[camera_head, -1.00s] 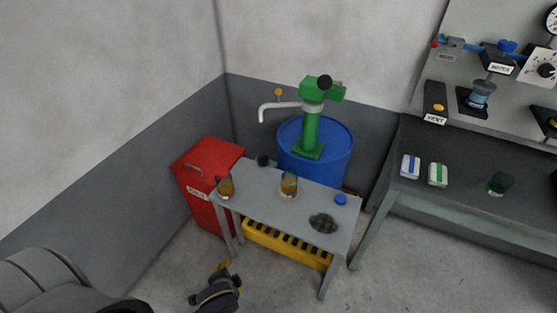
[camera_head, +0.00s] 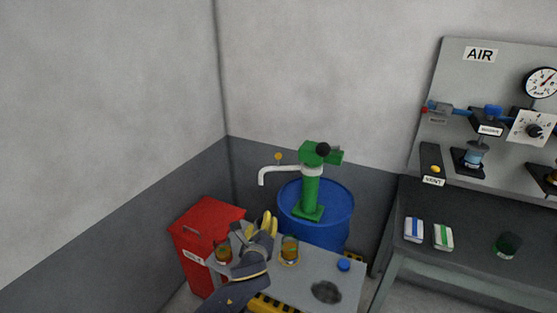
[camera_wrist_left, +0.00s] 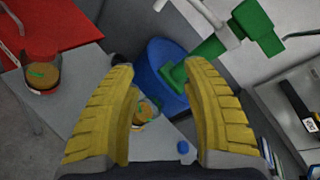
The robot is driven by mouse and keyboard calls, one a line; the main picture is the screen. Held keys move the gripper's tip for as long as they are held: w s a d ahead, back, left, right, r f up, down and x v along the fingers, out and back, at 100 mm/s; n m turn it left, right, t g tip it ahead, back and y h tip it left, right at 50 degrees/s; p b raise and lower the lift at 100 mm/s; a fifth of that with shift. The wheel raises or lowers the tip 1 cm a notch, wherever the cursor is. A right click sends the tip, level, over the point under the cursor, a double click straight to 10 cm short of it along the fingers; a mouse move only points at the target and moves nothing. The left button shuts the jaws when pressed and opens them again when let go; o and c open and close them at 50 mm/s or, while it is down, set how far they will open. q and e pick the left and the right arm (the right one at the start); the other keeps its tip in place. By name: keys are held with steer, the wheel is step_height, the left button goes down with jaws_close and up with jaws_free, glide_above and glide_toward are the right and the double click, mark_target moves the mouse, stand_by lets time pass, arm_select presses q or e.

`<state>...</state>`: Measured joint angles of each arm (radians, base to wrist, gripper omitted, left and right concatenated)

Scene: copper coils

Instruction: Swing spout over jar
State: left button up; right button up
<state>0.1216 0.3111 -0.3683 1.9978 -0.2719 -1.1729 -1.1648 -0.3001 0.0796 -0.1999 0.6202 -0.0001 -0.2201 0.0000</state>
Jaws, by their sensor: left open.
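The white spout (camera_head: 278,169) reaches left from the green pump (camera_head: 311,190) on the blue drum; its bent-down tip hangs left of the drum. A jar with amber contents (camera_head: 289,251) stands at the table's back, in front of the drum. A second jar (camera_head: 223,254) stands at the table's left end. My left gripper (camera_head: 262,223) is open and empty, between the jars in the picture and below the spout. In the left wrist view, the near-drum jar (camera_wrist_left: 147,108) shows between the yellow fingers, and the spout (camera_wrist_left: 215,16) above them. My right gripper is out of view.
The grey table (camera_head: 300,288) carries a blue cap (camera_head: 344,265) and a dark round pad (camera_head: 326,292). A red cabinet (camera_head: 205,222) stands left of it, the blue drum (camera_head: 335,228) behind. A bench (camera_head: 470,250) with a panel is at the right.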

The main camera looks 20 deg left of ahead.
mark_target(278, 158)
arm_select(q)
steer(key=w+r+m+t, duration=0.3)
steer(key=w+r+m, duration=0.4)
steer(key=w+r, duration=0.35)
steer(key=x, duration=1.2)
steer(key=f+x, duration=0.1)
steer(key=x, duration=0.5)
steer(key=shift+a, duration=0.1)
jaws_close()
